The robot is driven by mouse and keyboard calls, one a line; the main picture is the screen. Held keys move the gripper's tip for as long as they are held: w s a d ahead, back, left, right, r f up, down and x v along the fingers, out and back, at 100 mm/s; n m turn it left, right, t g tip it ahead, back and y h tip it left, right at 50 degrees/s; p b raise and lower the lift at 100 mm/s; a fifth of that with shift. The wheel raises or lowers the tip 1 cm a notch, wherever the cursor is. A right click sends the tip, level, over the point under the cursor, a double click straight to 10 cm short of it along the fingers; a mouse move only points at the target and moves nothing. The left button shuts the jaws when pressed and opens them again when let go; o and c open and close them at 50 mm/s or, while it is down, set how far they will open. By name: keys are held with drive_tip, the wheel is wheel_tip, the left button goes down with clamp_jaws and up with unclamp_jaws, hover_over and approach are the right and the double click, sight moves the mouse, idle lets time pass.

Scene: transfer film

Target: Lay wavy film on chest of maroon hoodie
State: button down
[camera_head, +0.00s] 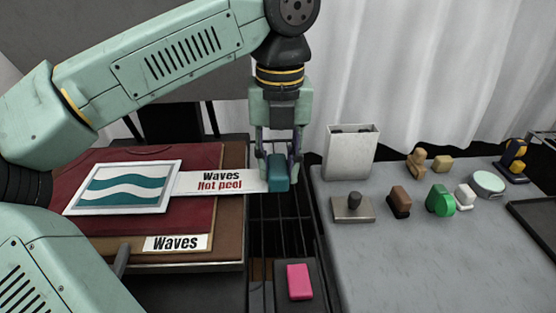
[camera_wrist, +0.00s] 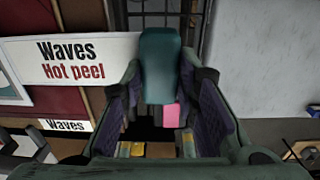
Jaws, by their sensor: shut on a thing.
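The wavy film (camera_head: 122,188) has a white border and teal and white waves. Its white strip, printed "Waves Hot peel" (camera_head: 220,182), runs right to a teal grip block (camera_head: 278,173). My gripper (camera_head: 279,160) is shut on this block, which also shows between the fingers in the wrist view (camera_wrist: 159,65). The film is over the maroon hoodie (camera_head: 190,215), near its left part; I cannot tell whether it touches the cloth. The hoodie lies on a brown board with a "Waves" label (camera_head: 177,243) at its front. My arm hides part of the left side.
A pink block (camera_head: 299,281) sits on a dark stand in front. A grey table (camera_head: 400,265) at right bears a white box (camera_head: 351,152), a metal block with a knob (camera_head: 353,207), a green item (camera_head: 440,200) and several small things. A dark rack lies between.

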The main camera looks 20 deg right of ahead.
drive_tip(key=shift+f, duration=0.35)
drive_tip(key=c, duration=1.2)
unclamp_jaws()
